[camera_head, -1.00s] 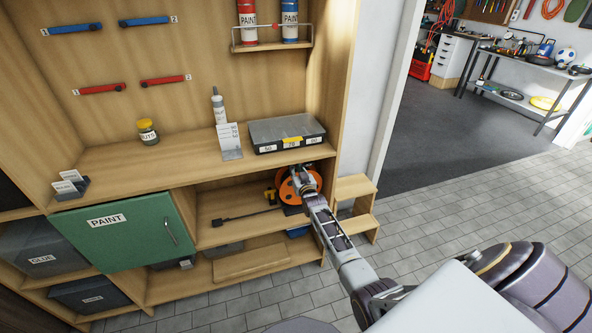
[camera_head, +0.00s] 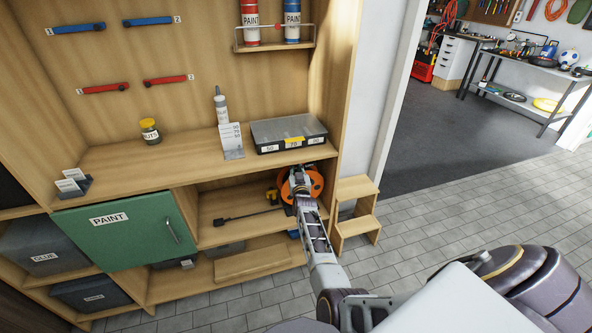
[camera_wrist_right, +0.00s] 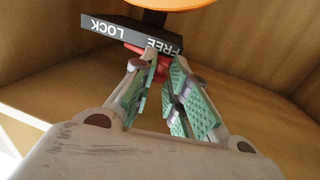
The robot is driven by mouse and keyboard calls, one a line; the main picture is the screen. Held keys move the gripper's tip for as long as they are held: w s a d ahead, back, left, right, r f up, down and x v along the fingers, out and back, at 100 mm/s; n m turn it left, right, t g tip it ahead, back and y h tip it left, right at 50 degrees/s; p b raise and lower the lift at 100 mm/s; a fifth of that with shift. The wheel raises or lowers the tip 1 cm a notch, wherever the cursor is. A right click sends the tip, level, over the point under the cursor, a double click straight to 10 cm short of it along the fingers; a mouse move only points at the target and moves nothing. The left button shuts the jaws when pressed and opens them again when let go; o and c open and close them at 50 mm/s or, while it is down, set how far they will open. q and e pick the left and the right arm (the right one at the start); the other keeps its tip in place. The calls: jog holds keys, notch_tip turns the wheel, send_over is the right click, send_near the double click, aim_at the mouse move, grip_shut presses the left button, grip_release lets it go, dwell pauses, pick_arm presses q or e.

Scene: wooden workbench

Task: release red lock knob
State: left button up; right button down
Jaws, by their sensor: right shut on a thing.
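The orange reel (camera_head: 317,182) stands on the shelf under the worktop in the head view. Its edge (camera_wrist_right: 190,4) shows at the top of the wrist view. Below it is a black label plate (camera_wrist_right: 125,35) reading LOCK and FREE, upside down. The red lock knob (camera_wrist_right: 162,70) sits under the FREE end, partly hidden by my fingers. My right gripper (camera_wrist_right: 164,66) is shut on the red knob, its green pads on both sides. In the head view my right gripper (camera_head: 300,181) is in front of the reel and small. My left gripper is not in view.
The worktop above the reel carries a grey parts case (camera_head: 288,134). A dark long-handled tool (camera_head: 247,217) lies on the shelf left of the reel. A green PAINT door (camera_head: 125,235) is further left. A wooden step stool (camera_head: 357,212) stands at the right.

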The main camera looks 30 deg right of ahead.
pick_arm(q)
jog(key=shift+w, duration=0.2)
pick_arm(e)
jog(key=shift+d+r, duration=0.5)
jog(key=shift+r, duration=0.05)
jog(key=c, duration=1.4)
grip_release()
jog(key=shift+f, duration=0.1)
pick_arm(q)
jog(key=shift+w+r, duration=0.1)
pick_arm(e)
jog(key=shift+o, duration=0.3)
jog(key=shift+f, duration=0.15)
jog(key=shift+a+f, duration=0.25)
jog(key=shift+a, duration=0.05)
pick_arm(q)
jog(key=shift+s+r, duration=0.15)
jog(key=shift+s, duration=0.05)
pick_arm(e)
jog(key=shift+s+d+r+n+t+y, duration=0.15)
jog(key=shift+d+n+t+y, duration=0.15)
jog(key=shift+n+y, duration=0.2)
jog(key=shift+s+d+n+y, duration=0.15)
jog(key=shift+n+y, duration=0.2)
jog(key=shift+y, duration=0.3)
jog(key=shift+s+n+y, duration=0.15)
jog(key=shift+n+y, duration=0.2)
jog(key=shift+y, duration=0.3)
